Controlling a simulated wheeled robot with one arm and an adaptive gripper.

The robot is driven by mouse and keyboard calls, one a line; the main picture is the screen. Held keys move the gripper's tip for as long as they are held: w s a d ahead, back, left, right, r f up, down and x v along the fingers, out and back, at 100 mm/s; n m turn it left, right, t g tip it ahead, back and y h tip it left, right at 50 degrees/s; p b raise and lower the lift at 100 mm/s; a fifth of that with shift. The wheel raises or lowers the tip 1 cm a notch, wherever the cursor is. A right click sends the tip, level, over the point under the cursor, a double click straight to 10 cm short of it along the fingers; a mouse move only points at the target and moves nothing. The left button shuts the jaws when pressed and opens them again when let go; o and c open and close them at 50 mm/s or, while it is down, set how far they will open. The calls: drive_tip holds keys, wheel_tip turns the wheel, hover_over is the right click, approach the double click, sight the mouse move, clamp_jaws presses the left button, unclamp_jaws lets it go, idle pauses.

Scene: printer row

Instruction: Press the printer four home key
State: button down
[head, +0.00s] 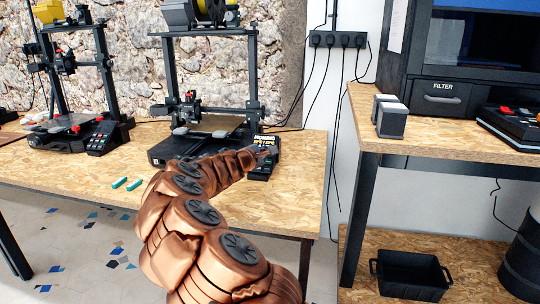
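A black 3D printer (212,130) stands at the right end of the wooden workbench. Its control panel (262,172) sits at its front right corner, and the lit screen (266,140) at the top of it reads "HOMING" with yellow text below. My copper arm reaches up from the bottom, and my gripper (266,151) is at the panel, just below the screen. The gripper is small and dark here, so I cannot tell if it is open or shut, or if it touches a key. The keys beneath it are partly hidden. No printer number is readable.
A second printer (75,125) with its own panel stands on the left of the workbench (300,200). Two teal pieces (127,183) lie near the front edge. At right, a higher bench (440,147) holds a grey block (391,119) and a cabinet marked FILTER (440,98); a black crate (410,278) is below.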

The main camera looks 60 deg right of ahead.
drive_tip(key=a+r+p, duration=0.1)
drive_tip(key=r, duration=0.1)
drive_tip(key=s+a+r+p, duration=0.1)
drive_tip(key=a+r, duration=0.1)
idle(0.7)
drive_tip(key=shift+s, duration=0.1)
idle(0.6)
